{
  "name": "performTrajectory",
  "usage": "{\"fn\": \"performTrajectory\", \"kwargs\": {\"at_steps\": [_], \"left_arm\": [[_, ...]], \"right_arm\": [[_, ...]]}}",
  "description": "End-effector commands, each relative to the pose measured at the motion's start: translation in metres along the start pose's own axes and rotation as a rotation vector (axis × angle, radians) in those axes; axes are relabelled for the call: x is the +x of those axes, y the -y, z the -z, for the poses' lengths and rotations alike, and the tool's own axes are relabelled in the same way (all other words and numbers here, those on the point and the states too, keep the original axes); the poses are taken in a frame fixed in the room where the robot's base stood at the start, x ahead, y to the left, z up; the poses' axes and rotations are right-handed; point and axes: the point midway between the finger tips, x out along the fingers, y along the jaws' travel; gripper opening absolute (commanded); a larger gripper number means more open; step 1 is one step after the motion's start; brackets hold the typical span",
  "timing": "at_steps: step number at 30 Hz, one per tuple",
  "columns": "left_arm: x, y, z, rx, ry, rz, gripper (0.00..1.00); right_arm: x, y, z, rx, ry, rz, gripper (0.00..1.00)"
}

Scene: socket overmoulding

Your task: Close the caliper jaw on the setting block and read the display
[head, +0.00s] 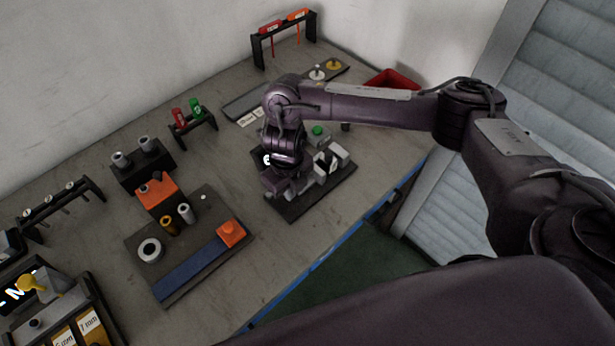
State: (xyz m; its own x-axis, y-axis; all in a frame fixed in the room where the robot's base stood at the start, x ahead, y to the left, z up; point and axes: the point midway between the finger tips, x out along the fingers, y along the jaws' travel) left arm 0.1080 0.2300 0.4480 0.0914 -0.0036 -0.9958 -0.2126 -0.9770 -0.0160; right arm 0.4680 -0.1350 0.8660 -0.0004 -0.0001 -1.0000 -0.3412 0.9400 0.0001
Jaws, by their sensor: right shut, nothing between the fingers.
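My right gripper (278,186) is low over a dark plate (311,204) at the middle right of the bench, its fingers shut and empty. The fixture under it is partly hidden by my gripper and wrist. Silver-white blocks (340,154) stand on this plate just right of the gripper; I cannot tell which is the caliper jaw and which the setting block. A lit display (266,159) shows at the left of my wrist, mostly covered, so its reading cannot be made out. Whether the gripper touches the jaw cannot be told. My left gripper is not in view.
A green button box (319,134) stands behind the plate. To the left is another dark plate (186,289) with an orange block (231,233), a white ring (149,250) and small cylinders. Racks line the wall side. A red bin (392,80) stands at the back right.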

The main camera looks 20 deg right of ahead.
Motion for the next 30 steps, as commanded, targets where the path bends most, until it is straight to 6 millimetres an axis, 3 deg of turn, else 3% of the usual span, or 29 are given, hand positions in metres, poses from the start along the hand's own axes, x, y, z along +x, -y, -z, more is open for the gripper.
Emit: {"fn": "performTrajectory", "kwargs": {"at_steps": [30], "left_arm": [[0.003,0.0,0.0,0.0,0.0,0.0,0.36]], "right_arm": [[0.0,0.012,0.0,0.0,0.0,0.001,0.0]]}}
